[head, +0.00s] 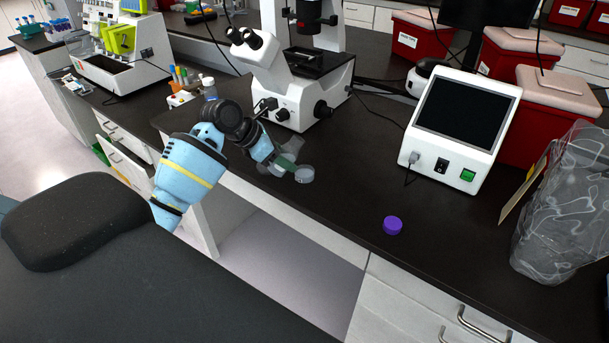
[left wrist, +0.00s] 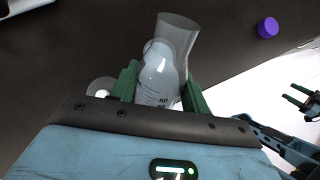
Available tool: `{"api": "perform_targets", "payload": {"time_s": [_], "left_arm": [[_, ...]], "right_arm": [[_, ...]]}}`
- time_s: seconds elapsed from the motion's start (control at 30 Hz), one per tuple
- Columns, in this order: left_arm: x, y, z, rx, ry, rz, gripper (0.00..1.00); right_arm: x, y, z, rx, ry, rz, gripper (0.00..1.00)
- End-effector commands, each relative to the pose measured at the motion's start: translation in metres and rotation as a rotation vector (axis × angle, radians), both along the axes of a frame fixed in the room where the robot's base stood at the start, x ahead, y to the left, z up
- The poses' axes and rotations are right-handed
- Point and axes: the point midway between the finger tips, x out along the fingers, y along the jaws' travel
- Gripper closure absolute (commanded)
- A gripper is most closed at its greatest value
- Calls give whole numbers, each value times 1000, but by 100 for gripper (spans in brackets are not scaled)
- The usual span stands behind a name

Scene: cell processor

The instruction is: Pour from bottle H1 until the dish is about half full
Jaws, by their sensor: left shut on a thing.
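My left gripper (head: 283,163) is shut on a clear bottle (left wrist: 160,72) with dark marks on its side. Its green fingers also show in the left wrist view (left wrist: 163,92), one on each side of the bottle. The bottle is tilted, its wide clear end pointing up and right in that view; its label cannot be read. A clear round piece (head: 304,174) shows beside the gripper in the head view; I cannot tell whether it is the bottle's end or the dish. A clear disc, perhaps the dish (left wrist: 101,86), lies left of the gripper. My right gripper (left wrist: 298,96) is open and empty.
A purple cap (head: 392,225) lies on the dark bench. A white microscope (head: 285,85) stands behind the left gripper. A white device with a black screen (head: 464,110) and a clear bag (head: 560,215) stand to the right. The bench around the cap is clear.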

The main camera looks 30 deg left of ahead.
Motion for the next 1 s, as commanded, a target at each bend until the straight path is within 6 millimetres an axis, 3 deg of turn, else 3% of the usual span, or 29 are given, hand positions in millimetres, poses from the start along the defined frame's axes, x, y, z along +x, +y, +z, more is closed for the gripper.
{"api": "perform_targets", "payload": {"time_s": [0.27,0.6,1.0], "left_arm": [[1,-2,0,-25,-31,-1,95],[17,-13,-1,-282,-366,1,95],[20,-16,-2,-322,-421,-1,95]], "right_arm": [[0,0,0,0,0,0,38],[-2,0,-2,0,5,0,38],[-5,0,-6,0,15,0,38]]}}
